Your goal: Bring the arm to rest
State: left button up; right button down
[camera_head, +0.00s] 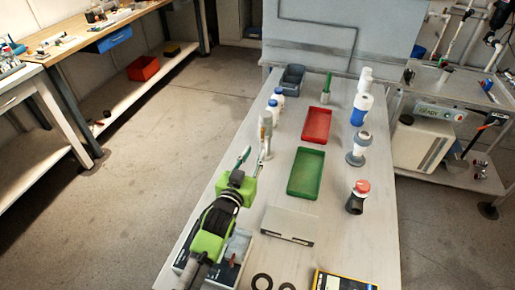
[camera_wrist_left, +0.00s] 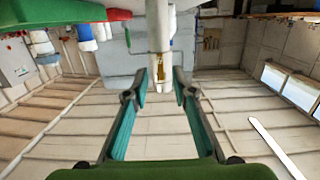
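My left gripper (camera_head: 255,158) reaches in over the left edge of the long light table (camera_head: 335,185). Its two fingers are spread, and it also shows in the left wrist view (camera_wrist_left: 160,88). A slim white and grey upright object (camera_head: 266,124) stands just past the fingertips. In the left wrist view this pale object (camera_wrist_left: 160,30) lines up with the gap between the fingertips. I cannot tell whether it touches them. Nothing is visibly clamped. My right arm and gripper are not in view.
A green tray (camera_head: 306,173), a red tray (camera_head: 317,125) and a grey bin (camera_head: 291,78) are on the table. Blue and white bottles (camera_head: 273,108) stand at its left edge. A red-capped part (camera_head: 357,197) and other parts stand along the right.

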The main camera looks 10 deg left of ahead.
pick_arm(q)
jog(key=shift+s+a, duration=0.15)
jog(key=shift+s, duration=0.55)
